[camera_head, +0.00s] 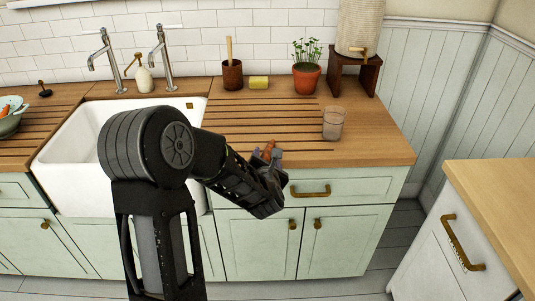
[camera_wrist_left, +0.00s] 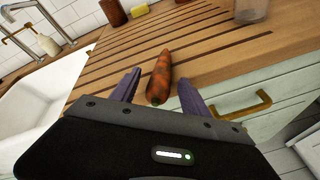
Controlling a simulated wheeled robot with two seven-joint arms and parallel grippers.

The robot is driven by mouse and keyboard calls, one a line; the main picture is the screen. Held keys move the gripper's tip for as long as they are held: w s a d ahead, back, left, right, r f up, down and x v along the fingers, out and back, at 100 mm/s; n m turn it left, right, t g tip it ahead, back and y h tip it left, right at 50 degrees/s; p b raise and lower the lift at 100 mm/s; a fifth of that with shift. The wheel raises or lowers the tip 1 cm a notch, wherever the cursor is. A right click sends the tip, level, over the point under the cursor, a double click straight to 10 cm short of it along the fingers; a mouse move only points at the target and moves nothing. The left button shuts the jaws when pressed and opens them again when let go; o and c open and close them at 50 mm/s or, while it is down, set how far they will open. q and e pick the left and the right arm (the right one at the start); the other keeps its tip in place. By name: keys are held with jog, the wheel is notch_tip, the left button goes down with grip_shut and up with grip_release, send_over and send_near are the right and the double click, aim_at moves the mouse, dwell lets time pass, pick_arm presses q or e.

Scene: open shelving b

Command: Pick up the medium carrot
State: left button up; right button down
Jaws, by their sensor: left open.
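An orange carrot with dark patches (camera_wrist_left: 160,78) lies on the grooved wooden counter in the left wrist view, near the front edge. Its green end points toward my gripper. In the head view only a small part of this carrot (camera_head: 268,147) shows beside the gripper. My left gripper (camera_wrist_left: 158,90) is open, with one purple finger on each side of the carrot's near end; contact cannot be told. In the head view the left gripper (camera_head: 270,158) is at the counter's front edge. My right gripper is not in view.
A glass (camera_head: 333,123) stands right of the gripper. A potted plant (camera_head: 306,78), yellow sponge (camera_head: 259,82) and brown cup (camera_head: 232,75) stand behind. The white sink (camera_head: 80,135) is left. A bowl (camera_head: 10,118) with something orange is at far left.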

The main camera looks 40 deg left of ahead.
pick_arm(q)
grip_shut()
dwell(0.5)
